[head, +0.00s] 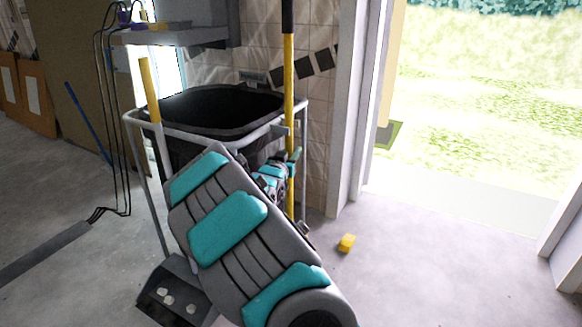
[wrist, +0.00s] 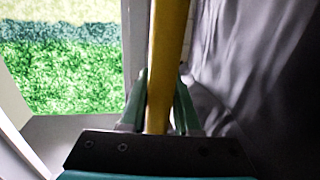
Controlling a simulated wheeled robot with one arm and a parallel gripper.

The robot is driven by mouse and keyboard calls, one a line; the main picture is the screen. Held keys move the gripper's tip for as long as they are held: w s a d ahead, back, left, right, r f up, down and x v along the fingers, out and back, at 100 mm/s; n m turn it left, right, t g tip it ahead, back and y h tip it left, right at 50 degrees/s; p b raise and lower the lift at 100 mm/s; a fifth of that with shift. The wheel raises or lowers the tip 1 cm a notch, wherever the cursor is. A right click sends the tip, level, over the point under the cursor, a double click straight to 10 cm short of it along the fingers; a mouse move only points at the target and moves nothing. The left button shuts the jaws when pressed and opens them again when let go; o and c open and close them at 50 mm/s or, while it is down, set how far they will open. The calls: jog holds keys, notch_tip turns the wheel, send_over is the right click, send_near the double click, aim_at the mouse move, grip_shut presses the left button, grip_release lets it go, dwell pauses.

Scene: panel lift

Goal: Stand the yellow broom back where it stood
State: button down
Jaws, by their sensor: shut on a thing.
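The yellow broom's pole (head: 289,90) stands near upright in the head view, with a black upper end cut off by the top edge. My gripper (head: 294,158) is shut on the pole, partway down it. In the wrist view the yellow pole (wrist: 168,50) runs between the two green fingers of my gripper (wrist: 160,105). The broom's lower end is hidden behind my arm, so I cannot tell whether it touches the floor.
A black bin (head: 215,108) in a grey tubular frame stands left of the pole, with another yellow pole (head: 150,90) at its left corner. A tiled wall (head: 318,110) is behind. Open floor reaches right to the doorway.

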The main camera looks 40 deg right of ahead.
jog(key=f, duration=0.5)
jog(key=shift+w+b, duration=0.2)
jog(key=shift+b, duration=0.15)
jog(key=c, duration=0.6)
grip_release()
jog(key=shift+f, duration=0.1)
jog(key=shift+v, duration=6.1)
